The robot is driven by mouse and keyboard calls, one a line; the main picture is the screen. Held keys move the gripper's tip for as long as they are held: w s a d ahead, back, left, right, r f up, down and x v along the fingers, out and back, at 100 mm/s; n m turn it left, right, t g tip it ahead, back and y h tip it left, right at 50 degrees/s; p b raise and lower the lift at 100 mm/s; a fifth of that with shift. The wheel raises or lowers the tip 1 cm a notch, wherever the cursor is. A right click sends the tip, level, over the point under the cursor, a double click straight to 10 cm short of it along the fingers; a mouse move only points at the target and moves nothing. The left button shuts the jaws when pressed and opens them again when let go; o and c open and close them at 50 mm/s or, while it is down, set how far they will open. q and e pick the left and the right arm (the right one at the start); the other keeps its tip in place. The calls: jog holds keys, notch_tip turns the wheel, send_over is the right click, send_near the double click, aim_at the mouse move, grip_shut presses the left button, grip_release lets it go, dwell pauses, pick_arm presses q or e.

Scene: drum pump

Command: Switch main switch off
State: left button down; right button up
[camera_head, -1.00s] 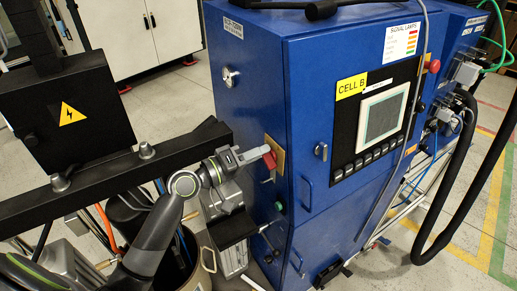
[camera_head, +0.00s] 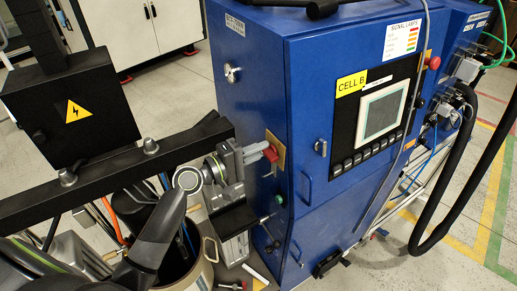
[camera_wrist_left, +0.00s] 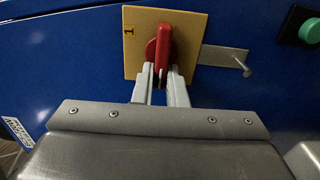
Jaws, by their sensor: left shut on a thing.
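The main switch has a red handle (camera_head: 271,153) on a yellow plate (camera_head: 281,150), on the side face of the blue cabinet (camera_head: 255,95). In the left wrist view the red handle (camera_wrist_left: 163,50) stands upright in the picture on its yellow plate (camera_wrist_left: 195,32), with a "1" at the plate's left. My left gripper (camera_head: 267,152) is shut on the red handle. Its two pale fingers (camera_wrist_left: 161,85) lie on either side of the handle's lower end and hide part of it. My right gripper is not in view.
A black bar (camera_head: 100,180) carrying a black box with a warning triangle (camera_head: 78,113) runs close to my left arm. A green button (camera_head: 279,200) sits below the switch. A metal tab (camera_wrist_left: 225,58) sticks out beside the plate. A drum (camera_head: 206,250) stands below my arm.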

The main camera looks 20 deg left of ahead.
pick_arm(q)
jog(key=shift+f, duration=0.1)
jog(key=c, duration=1.5)
grip_release()
jog(key=shift+o, duration=0.2)
